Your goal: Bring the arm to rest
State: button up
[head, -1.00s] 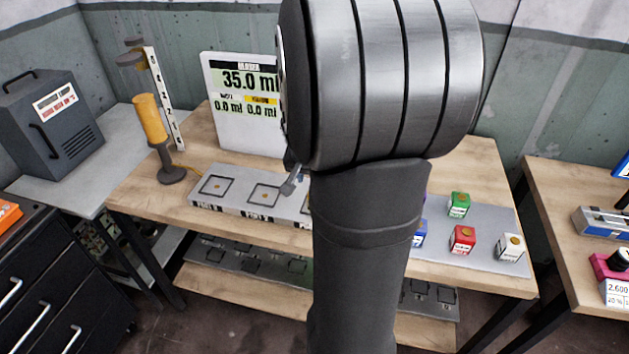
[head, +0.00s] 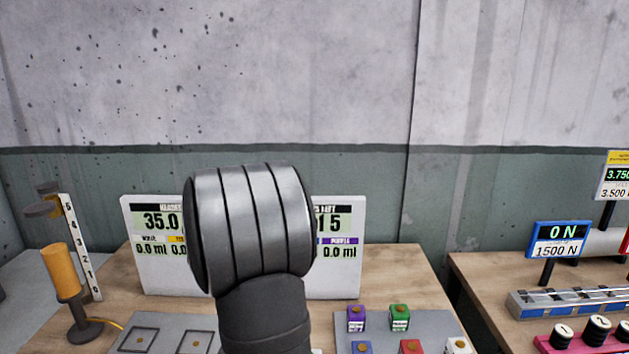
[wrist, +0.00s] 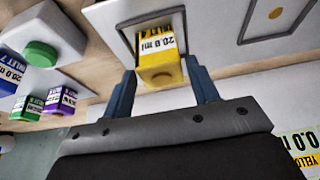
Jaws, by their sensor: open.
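My gripper (wrist: 162,78) shows in the wrist view with its two blue-grey fingers spread apart. A yellow block (wrist: 160,67) with a white 20.0 ml label stands on a square-outlined spot of a pale platform, between or just beyond the fingertips. I see no clear contact with either finger. In the head view my dark, ribbed arm link hides the gripper and the yellow block. Part of the grey platform (head: 171,324) with outlined squares shows left of my arm.
A white display panel (head: 140,270) stands behind my arm. Purple (head: 356,318), green (head: 400,316), blue, red and white blocks sit to the right. An orange cylinder (head: 62,272) on a stand is at left. A force-readout bench (head: 490,275) is at far right.

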jog(key=x, duration=0.4)
jog(key=shift+w+f, duration=0.1)
jog(key=shift+f, duration=0.1)
jog(key=shift+r, duration=0.15)
jog(key=v, duration=1.2)
jog(key=x, duration=1.2)
jog(key=shift+f, duration=0.35)
notch_tip(320, 180, up, 5)
jog(key=shift+r, duration=0.1)
jog(key=s+d+r, duration=0.3)
jog(key=d+r, duration=0.4)
jog(key=d, duration=0.5)
jog(key=w+d+f+m+g+h, duration=0.1)
jog(key=w+d+m+h, duration=0.2)
jog(key=d, duration=0.7)
jog(key=w+d+m, duration=0.4)
jog(key=d+m, duration=0.1)
jog(key=d, duration=0.5)
jog(key=s+d+f+m+g+h, duration=0.1)
jog(key=d+m, duration=0.7)
jog(key=d, duration=1.4)
jog(key=shift+s+d+f+m+g, duration=0.3)
jog(key=shift+s+f+m+g, duration=0.15)
jog(key=shift+s+g, duration=0.65)
